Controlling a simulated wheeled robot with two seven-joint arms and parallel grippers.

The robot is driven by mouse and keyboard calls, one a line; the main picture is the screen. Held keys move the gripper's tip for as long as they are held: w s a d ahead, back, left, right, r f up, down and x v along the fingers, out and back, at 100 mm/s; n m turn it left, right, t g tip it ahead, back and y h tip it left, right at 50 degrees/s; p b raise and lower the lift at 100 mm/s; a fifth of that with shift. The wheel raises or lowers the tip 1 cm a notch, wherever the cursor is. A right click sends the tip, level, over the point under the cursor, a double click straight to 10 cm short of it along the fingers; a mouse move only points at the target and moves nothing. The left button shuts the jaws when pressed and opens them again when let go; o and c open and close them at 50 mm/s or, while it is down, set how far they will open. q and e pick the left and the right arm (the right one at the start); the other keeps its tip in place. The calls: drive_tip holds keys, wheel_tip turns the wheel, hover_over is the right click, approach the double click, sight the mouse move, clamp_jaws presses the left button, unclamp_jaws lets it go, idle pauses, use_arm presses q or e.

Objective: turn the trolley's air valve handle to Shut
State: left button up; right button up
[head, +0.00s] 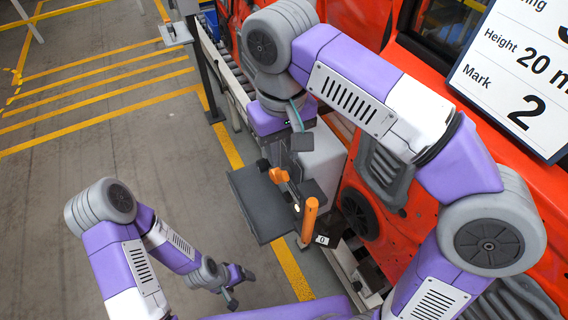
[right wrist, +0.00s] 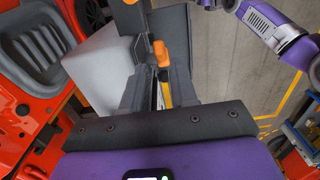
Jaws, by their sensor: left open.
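An orange handle piece (head: 279,175) sits on a dark fitting above a dark grey trolley plate (head: 258,212); I take it for the air valve handle. It also shows in the right wrist view (right wrist: 160,53), beyond and roughly between the fingers. My right gripper (head: 297,168) points down over the trolley. In the right wrist view its two grey fingers (right wrist: 158,88) stand apart, with no clear contact on the handle. No Open or Shut marking is readable. My left gripper (head: 232,288) is open and empty, low over the floor, away from the trolley.
An upright orange post (head: 310,218) stands near the trolley, beside a small tag (head: 321,240) reading 0. A white box (head: 322,162) is just right of the handle. The orange-red car body (head: 430,210) borders the right. Open floor (head: 130,160) with yellow lines lies left.

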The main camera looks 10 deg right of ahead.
sight(283, 171)
drive_tip(key=shift+f, duration=3.55)
drive_tip(key=shift+c, duration=0.4)
